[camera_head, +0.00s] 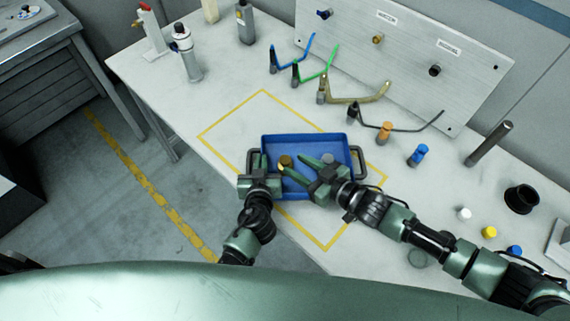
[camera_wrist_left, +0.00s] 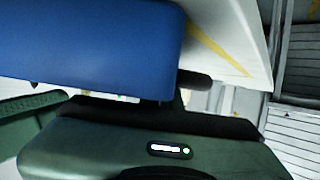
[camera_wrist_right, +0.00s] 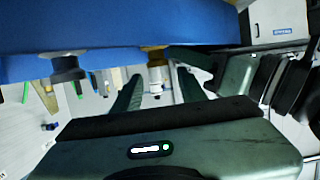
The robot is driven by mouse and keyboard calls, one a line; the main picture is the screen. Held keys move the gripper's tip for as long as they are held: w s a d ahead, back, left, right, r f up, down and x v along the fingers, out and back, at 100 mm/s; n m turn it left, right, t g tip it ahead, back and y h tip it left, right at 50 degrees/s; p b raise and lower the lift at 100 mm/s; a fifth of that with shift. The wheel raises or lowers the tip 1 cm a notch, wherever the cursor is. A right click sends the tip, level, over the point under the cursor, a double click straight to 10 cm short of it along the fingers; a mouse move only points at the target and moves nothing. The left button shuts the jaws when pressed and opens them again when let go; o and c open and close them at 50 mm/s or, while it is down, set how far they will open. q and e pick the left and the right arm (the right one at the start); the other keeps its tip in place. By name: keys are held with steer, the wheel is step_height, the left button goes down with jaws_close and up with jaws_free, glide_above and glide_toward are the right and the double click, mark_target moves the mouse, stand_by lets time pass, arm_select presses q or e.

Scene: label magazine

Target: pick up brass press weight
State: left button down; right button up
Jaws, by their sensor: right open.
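The brass press weight (camera_head: 285,160) stands in the left part of the blue tray (camera_head: 308,138). My right gripper (camera_head: 294,164) is open over the tray, its fingertips close beside the weight. In the right wrist view the brass weight (camera_wrist_right: 154,52) shows between the spread fingers, partly hidden; I cannot tell whether they touch it. My left gripper (camera_head: 259,163) is at the tray's left handle (camera_head: 249,158). In the left wrist view the tray wall (camera_wrist_left: 90,45) fills much of the picture and hides part of the jaws, so their closure is unclear.
A grey weight (camera_head: 327,158) stands in the tray, right of the brass one. The tray lies within a yellow taped outline (camera_head: 231,113). Hooks and a panel (camera_head: 420,65) stand behind. Small coloured caps (camera_head: 489,232) stand at right. The table left of the tray is clear.

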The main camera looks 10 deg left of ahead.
mark_target(286, 160)
steer(key=shift+f+x, duration=0.2)
steer(key=shift+x, duration=1.3)
steer(key=shift+f+x, duration=0.2)
steer(key=shift+x, duration=1.3)
steer(key=shift+d, duration=0.15)
steer(key=shift+r, duration=0.1)
jaws_close()
